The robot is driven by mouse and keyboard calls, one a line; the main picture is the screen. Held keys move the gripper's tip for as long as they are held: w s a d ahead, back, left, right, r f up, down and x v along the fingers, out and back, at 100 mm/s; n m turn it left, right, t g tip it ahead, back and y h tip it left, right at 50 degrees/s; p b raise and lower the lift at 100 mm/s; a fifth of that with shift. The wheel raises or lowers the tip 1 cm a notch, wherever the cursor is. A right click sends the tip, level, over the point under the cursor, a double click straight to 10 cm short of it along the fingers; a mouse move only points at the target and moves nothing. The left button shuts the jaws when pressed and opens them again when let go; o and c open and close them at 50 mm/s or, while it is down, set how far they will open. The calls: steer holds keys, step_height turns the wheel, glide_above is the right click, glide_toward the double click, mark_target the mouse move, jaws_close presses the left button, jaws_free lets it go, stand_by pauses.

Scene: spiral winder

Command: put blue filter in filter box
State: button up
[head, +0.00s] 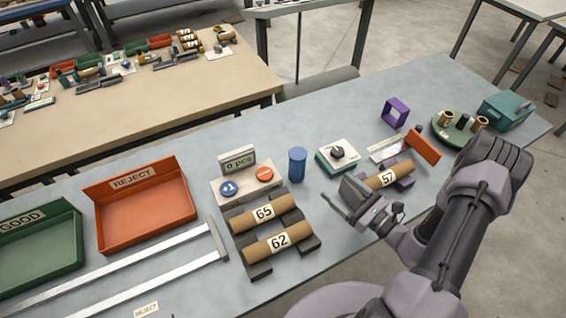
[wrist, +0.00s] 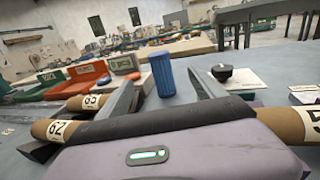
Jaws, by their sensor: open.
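The blue filter (head: 297,165), a ribbed blue cylinder, stands upright on the grey table right of the counter box. In the wrist view the blue filter (wrist: 162,75) stands ahead, framed between the two fingers. My gripper (head: 335,188) is open and empty, low over the table to the right of and nearer than the filter; its fingers point toward the filter. It also shows in the wrist view (wrist: 162,88). No label reads filter box; a teal box (head: 505,111) stands at the far right end, and I cannot tell whether it is the filter box.
A counter box (head: 241,184) and a rack with rolls 65 (head: 265,213) and 62 (head: 280,241) lie left of my gripper. A dial box (head: 338,156) stands behind it. Roll 57 (head: 395,175) is close on its right. Orange (head: 146,205) and green (head: 42,247) trays stand left.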

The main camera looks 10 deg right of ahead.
mark_target(304, 161)
steer(key=b+x, duration=0.1)
steer(key=x, duration=1)
steer(key=shift+f+b, duration=0.1)
steer(key=shift+b, duration=0.25)
steer(key=b+x, duration=0.1)
steer(key=x, duration=0.4)
steer(key=shift+w+a+f, duration=0.1)
steer(key=shift+w+a, duration=0.05)
steer(key=shift+a, duration=0.25)
jaws_close()
